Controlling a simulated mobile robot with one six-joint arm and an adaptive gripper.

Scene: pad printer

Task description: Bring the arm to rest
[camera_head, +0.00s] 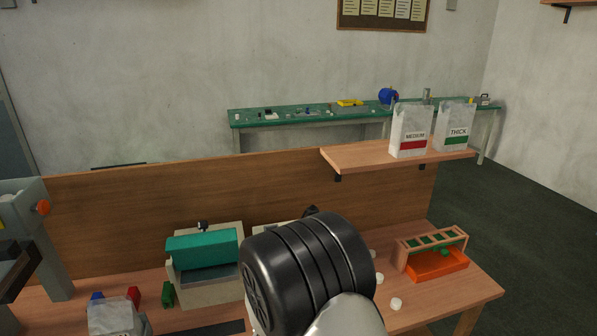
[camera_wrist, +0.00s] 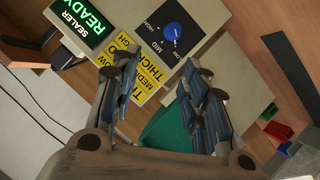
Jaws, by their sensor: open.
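My gripper (camera_wrist: 155,78) shows in the wrist view with its two fingers apart and nothing seen between them. Beyond the fingers is the sealer (camera_wrist: 205,20), with a green READY display (camera_wrist: 92,22), a blue knob (camera_wrist: 172,32) and a yellow label plate (camera_wrist: 150,62). A teal part (camera_wrist: 165,130) lies behind the fingers. In the head view my arm stretches over the workbench, and its dark joint hides part of the bench. My gripper cannot be made out there.
The workbench (camera_head: 440,290) holds a teal-topped machine (camera_head: 203,262), an orange rack (camera_head: 437,265), small white pieces (camera_head: 396,304) and a grey-white bag (camera_head: 112,318). A shelf (camera_head: 360,157) carries bags marked MEDIUM (camera_head: 411,128) and THICK (camera_head: 455,125). A grey machine (camera_head: 35,230) stands at left.

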